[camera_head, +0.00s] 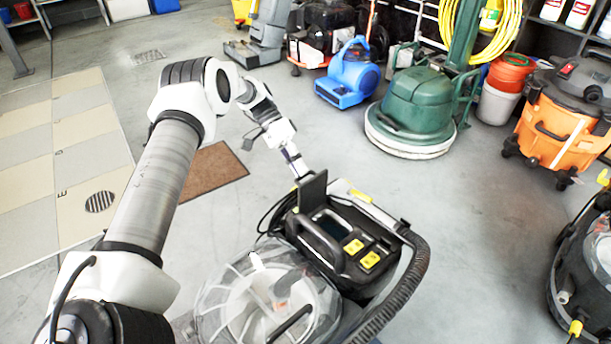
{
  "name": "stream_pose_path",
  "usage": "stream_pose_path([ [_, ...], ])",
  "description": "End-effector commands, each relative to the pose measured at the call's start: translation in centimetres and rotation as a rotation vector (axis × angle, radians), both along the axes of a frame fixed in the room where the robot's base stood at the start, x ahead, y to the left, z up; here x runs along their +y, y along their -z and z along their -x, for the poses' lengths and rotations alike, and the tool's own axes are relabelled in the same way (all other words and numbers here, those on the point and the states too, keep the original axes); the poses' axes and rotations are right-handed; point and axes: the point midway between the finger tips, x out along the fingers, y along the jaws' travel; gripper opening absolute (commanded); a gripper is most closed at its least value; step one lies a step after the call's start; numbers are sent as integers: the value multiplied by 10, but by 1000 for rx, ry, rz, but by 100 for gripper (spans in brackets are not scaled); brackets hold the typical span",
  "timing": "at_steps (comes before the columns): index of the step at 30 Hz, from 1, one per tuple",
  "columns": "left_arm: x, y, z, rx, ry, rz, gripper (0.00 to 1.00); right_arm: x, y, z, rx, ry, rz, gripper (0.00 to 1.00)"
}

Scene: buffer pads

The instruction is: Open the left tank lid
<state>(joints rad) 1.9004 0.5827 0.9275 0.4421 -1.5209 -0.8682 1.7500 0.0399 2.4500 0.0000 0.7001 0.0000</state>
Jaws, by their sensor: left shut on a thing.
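A black cleaning machine (385,282) with a clear domed tank (218,300) stands in the lower middle. A dark flat lid (313,190) stands up steeply at the machine's far left corner, beside an opening (332,222) in its top. My left gripper (298,173) reaches down from the upper left and is shut at the lid's upper left edge. The fingertips are small and partly hidden, so the exact grip is hard to see. My right gripper is not in view.
A ribbed hose (408,285) curves along the machine's right side. A blue blower (348,80), a green floor polisher (415,105) and an orange vacuum (560,130) stand behind. Another machine (590,265) is at the right edge. The floor between is clear.

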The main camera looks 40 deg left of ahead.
Motion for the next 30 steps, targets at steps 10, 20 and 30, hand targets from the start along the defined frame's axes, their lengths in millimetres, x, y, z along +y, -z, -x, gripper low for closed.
stream_pose_path([
  [10, 21, 33, 1, 22, 5, -6, 0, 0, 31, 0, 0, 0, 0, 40],
  [20, 26, 37, -1, 23, 8, -7, 0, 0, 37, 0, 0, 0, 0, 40],
  [30, 26, 38, -2, 19, 11, -8, 0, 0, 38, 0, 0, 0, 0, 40],
])
